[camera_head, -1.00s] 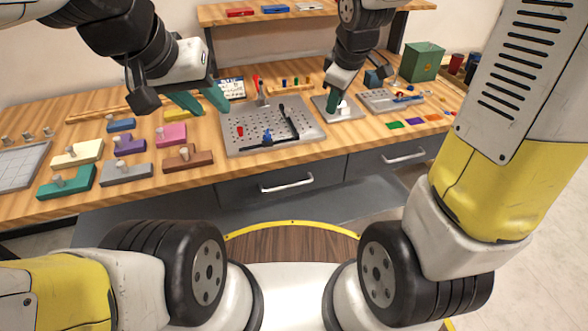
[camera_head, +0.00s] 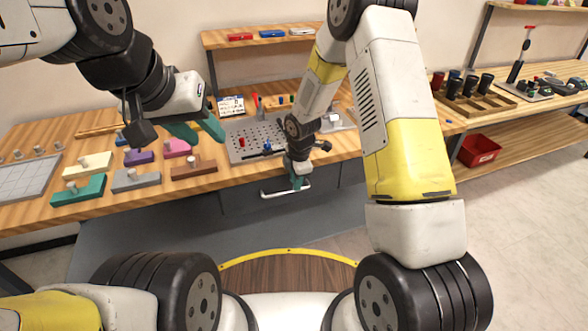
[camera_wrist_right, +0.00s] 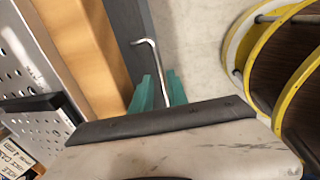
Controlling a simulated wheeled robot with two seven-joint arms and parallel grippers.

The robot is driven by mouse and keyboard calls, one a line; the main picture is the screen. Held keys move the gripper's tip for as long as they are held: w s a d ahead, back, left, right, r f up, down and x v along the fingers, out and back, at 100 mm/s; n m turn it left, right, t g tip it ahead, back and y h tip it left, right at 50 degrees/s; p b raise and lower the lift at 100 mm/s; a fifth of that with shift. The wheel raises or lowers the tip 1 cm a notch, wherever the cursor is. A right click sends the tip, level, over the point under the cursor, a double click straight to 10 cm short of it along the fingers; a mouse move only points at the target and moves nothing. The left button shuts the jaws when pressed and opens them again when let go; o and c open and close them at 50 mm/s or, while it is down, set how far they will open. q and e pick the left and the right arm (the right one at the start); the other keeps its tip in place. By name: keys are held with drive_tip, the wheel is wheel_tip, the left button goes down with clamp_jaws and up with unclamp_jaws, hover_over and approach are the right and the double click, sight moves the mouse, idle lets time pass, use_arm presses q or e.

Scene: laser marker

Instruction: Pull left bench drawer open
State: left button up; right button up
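The left bench drawer (camera_head: 238,201) is a dark grey front under the wooden bench top, with a pale bar handle (camera_head: 268,194). It looks closed. My right gripper (camera_head: 297,185) reaches down in front of the drawer at the handle's right part. In the right wrist view, the handle (camera_wrist_right: 151,55) runs between the two teal fingers of my right gripper (camera_wrist_right: 160,78). They stand apart on either side of it, with small gaps visible. My left gripper (camera_head: 207,132) is open and empty above the bench top, far from the drawer.
Colored blocks with knobs (camera_head: 137,179) lie on the bench's left. A perforated plate (camera_head: 252,147) with tools sits above the drawer, behind my right forearm. A red bin (camera_head: 478,150) stands on a shelf at right. The floor before the drawer is open.

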drive_tip(key=shift+w+a+f, duration=0.1)
drive_tip(key=shift+w+f, duration=0.05)
drive_tip(key=shift+f, duration=0.6)
drive_tip(key=shift+w+f, duration=0.1)
drive_tip(key=shift+f, duration=0.6)
clamp_jaws()
idle(0.3)
